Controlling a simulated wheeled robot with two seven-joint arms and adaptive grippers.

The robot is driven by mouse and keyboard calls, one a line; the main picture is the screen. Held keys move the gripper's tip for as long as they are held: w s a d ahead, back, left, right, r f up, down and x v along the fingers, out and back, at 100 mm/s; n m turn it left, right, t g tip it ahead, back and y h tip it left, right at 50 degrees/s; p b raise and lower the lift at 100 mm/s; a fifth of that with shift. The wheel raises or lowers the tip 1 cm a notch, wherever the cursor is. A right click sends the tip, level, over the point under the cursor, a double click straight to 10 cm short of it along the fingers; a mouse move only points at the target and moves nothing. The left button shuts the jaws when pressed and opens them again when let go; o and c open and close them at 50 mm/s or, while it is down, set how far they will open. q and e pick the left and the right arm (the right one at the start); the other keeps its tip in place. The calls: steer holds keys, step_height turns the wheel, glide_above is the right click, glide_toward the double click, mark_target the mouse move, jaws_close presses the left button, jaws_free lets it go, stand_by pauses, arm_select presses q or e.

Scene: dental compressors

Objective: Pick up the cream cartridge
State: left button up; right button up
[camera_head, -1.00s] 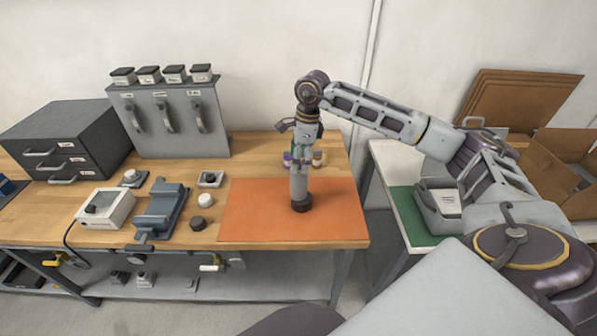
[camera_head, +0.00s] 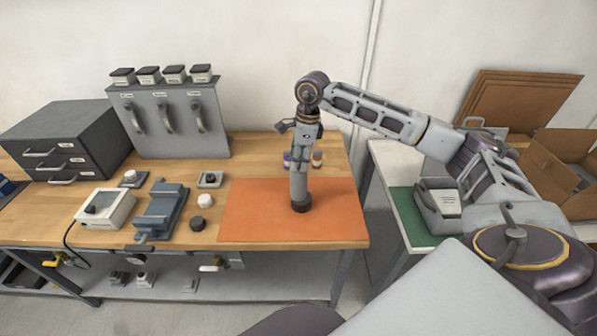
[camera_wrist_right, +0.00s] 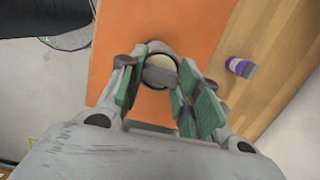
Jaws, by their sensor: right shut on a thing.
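My right gripper (camera_head: 303,148) points down over the orange mat, at the top of an upright grey cylinder (camera_head: 299,185) with a dark foot. In the right wrist view its green-padded fingers (camera_wrist_right: 163,88) are shut on the cream cartridge, whose round cream top (camera_wrist_right: 160,64) shows inside a grey ring. A grey part crosses the near side of that top. The lower part of the cartridge is hidden, and I cannot tell how far it sits inside the grey cylinder. My left gripper is not in view.
The orange mat (camera_head: 250,215) is otherwise clear. A blue-grey vise (camera_head: 160,212), a white box (camera_head: 105,208) and round knobs (camera_head: 205,200) stand left.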

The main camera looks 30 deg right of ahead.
step_height(320, 180, up, 10)
steer(key=b, duration=0.1)
stand_by(0.8)
steer(key=shift+d+f, duration=0.1)
stand_by(0.5)
